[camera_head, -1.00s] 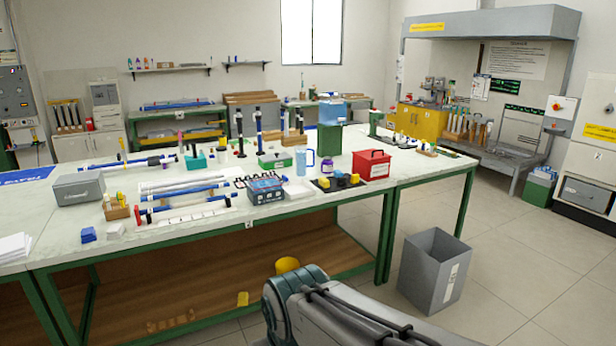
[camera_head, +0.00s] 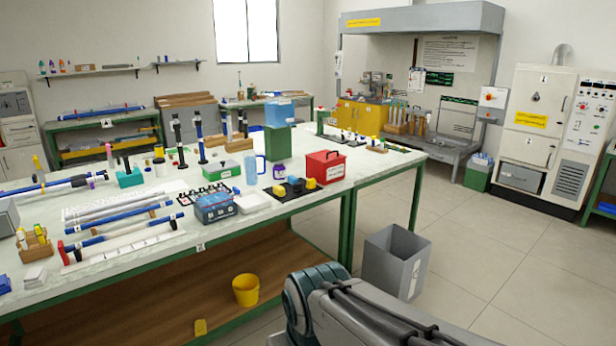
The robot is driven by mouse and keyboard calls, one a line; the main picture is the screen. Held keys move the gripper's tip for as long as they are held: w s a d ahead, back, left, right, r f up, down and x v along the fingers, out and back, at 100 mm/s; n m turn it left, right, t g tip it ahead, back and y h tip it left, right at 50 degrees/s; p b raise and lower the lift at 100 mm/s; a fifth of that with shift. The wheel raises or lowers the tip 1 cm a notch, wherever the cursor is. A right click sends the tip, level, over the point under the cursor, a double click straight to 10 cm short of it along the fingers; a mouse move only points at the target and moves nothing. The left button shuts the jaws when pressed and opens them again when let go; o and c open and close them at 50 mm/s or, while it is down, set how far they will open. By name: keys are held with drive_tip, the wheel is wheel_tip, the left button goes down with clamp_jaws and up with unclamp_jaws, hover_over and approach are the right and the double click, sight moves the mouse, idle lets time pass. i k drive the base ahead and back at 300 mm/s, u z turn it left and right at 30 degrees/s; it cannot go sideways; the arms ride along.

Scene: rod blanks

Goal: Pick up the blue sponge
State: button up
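A small blue block (camera_head: 4,285), cut off by the left picture edge, lies on the front left of the long worktable (camera_head: 110,275). A small blue piece (camera_head: 292,180) also shows among yellow and dark pieces on a black mat (camera_head: 285,196) near the table's front right. I cannot tell for certain which of these is the blue sponge. My arm shows at the bottom of the view, over the floor in front of the table. My gripper is out of view.
A red box (camera_head: 323,168), a blue-topped case (camera_head: 214,208) and a light blue mug (camera_head: 250,168) stand near the mat. Rods lie on the left part of the table. A grey bin (camera_head: 395,262) stands on the floor. A yellow bucket (camera_head: 246,290) is on the lower shelf.

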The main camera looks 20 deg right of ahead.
sight(291, 180)
drive_tip(key=z, duration=0.8)
drive_tip(key=i, duration=1.35)
drive_tip(key=z, duration=0.2)
drive_tip(key=i, duration=1.55)
drive_tip(key=u, duration=1.05)
drive_tip(key=i, duration=0.65)
drive_tip(key=u, duration=0.4)
